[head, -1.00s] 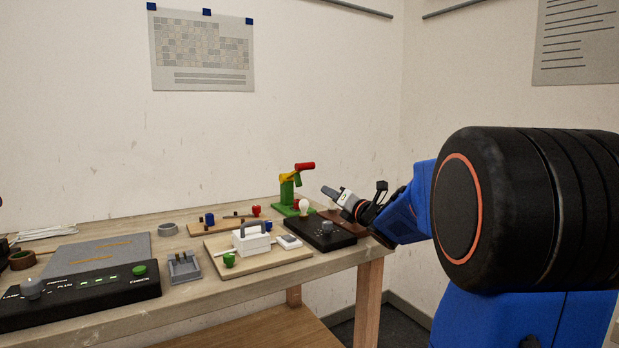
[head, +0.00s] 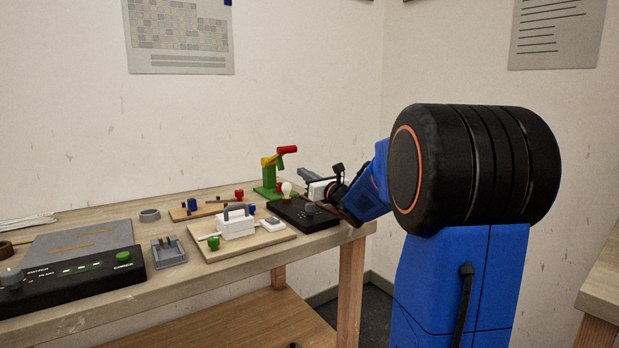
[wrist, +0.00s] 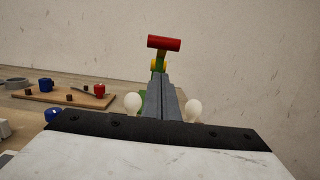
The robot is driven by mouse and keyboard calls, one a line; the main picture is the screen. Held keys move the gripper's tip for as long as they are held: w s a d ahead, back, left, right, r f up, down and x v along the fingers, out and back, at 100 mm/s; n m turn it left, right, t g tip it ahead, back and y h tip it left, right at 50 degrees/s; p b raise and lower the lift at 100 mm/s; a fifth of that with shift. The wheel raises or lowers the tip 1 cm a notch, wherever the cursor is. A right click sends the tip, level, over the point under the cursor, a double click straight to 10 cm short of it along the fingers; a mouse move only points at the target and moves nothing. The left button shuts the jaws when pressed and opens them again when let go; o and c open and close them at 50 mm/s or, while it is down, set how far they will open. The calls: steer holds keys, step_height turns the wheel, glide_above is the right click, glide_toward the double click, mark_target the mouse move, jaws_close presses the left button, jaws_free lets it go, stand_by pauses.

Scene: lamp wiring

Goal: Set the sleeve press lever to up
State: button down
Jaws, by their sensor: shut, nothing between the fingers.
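The sleeve press (head: 267,178) stands at the far right end of the bench, with a green stand and a yellow arm. Its lever (head: 287,150) ends in a red handle at the top, tilted slightly upward to the right. In the wrist view the red handle (wrist: 165,43) lies just beyond my fingertips, above them in the picture. My gripper (head: 303,173) is shut and empty, to the right of the press and lower than the handle. In the wrist view its closed fingers (wrist: 163,82) hide most of the green stand. I see no contact with the lever.
A light bulb (head: 286,189) stands by a black box (head: 308,214) below my gripper. A wooden board (head: 200,229) carries a white block with a handle. A black control panel (head: 80,275) lies at left. The wall is close behind the bench.

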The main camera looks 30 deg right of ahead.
mark_target(289, 151)
steer(key=w+r, duration=0.4)
steer(key=w, duration=0.3)
steer(key=shift+w+a, duration=0.1)
steer(key=shift+w+r, duration=0.25)
steer(key=shift+r, duration=0.25)
steer(key=shift+w+r, duration=0.2)
steer(key=shift+r, duration=0.25)
